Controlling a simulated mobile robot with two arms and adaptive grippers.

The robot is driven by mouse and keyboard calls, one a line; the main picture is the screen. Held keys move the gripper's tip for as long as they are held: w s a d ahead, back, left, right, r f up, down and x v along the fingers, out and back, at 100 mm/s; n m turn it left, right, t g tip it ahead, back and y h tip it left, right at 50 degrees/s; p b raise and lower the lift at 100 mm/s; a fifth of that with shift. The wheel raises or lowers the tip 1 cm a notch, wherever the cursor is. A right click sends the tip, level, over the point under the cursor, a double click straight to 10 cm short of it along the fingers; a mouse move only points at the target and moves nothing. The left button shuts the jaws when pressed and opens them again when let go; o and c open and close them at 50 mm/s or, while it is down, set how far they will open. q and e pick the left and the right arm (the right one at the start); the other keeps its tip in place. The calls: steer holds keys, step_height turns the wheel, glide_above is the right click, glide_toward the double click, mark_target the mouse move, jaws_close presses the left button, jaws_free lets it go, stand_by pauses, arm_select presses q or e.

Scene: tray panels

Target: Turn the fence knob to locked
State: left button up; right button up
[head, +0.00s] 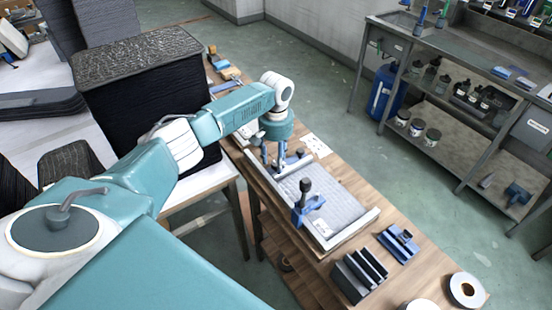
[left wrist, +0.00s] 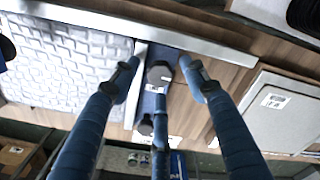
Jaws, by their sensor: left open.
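My left gripper (head: 277,158) is open above the far end of a wooden bench, beside a grey textured panel (head: 340,208) in a pale tray frame. In the left wrist view its blue fingers (left wrist: 163,64) spread on both sides of a dark knob (left wrist: 158,74) on a blue strip at the panel's edge. No clear contact with the knob shows. The knob's locked or unlocked marking cannot be read. My right gripper is not in view.
A dark slotted block (head: 358,272), a blue fixture (head: 399,241) and a tape roll (head: 465,290) stand on the bench's near end. Shelving (head: 450,125) stands across a clear green floor.

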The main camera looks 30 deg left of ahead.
arm_select(q)
steer(key=shift+f, duration=0.25)
steer(key=shift+c, duration=1.3)
jaws_close()
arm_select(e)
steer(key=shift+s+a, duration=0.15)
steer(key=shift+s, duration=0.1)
